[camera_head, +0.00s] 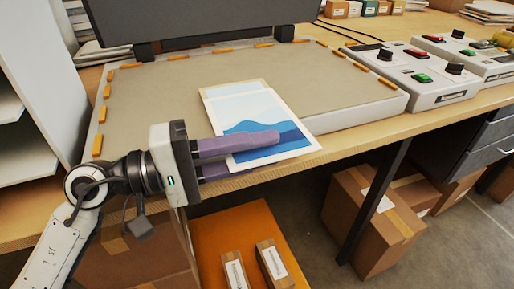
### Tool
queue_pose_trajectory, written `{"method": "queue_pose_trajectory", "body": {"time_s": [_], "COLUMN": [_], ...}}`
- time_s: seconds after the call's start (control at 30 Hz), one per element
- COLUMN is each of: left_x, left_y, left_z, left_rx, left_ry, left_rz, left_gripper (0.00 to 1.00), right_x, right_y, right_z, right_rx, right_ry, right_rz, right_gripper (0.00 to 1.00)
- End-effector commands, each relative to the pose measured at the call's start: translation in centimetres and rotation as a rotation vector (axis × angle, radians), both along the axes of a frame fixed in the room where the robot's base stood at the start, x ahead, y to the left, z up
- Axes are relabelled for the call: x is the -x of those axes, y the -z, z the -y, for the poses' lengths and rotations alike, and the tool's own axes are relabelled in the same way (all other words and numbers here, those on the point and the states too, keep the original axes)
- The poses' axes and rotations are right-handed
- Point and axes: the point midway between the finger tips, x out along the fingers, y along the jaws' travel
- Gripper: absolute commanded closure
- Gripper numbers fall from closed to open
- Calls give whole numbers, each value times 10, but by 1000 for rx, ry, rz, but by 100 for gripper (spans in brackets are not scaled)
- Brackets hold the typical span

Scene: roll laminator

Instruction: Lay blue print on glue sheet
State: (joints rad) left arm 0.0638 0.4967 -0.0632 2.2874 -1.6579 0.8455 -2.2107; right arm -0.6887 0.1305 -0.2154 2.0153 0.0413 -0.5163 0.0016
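The blue print (240,105) is a white-bordered sheet with pale and deep blue wave shapes. It is at the front of the beige laminator bed (165,100), and its near end reaches past the bed's front edge. My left gripper (270,143) comes in from the left with purple fingers close together. One finger lies over the print's near part and the other passes beneath it, so the gripper appears shut on the print. My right gripper is not in view.
Orange markers (98,145) line the bed's edges, and a dark panel (200,18) stands at its back. Control boxes (420,80) with knobs and buttons stand to the right. Cardboard boxes (375,225) are under the table. Much of the bed is clear.

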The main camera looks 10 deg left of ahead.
Motion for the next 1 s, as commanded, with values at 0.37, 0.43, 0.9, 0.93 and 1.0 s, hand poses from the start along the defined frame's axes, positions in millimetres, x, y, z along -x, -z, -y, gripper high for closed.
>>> {"method": "queue_pose_trajectory", "body": {"time_s": [0.37,0.43,0.9,0.93,1.0], "left_x": [5,12,48,49,50], "left_y": [4,6,2,2,1], "left_z": [-11,-21,-84,-85,-88], "left_rx": [-3,-5,0,-1,0], "left_ry": [-3,-2,-1,0,0], "left_rz": [-3,-3,-1,0,0], "left_gripper": [76,76,76,76,76], "right_x": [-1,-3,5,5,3], "right_y": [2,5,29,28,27], "right_z": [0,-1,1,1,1], "right_rx": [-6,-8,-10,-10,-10], "right_ry": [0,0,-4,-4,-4], "right_rz": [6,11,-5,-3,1], "right_gripper": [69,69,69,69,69]}}
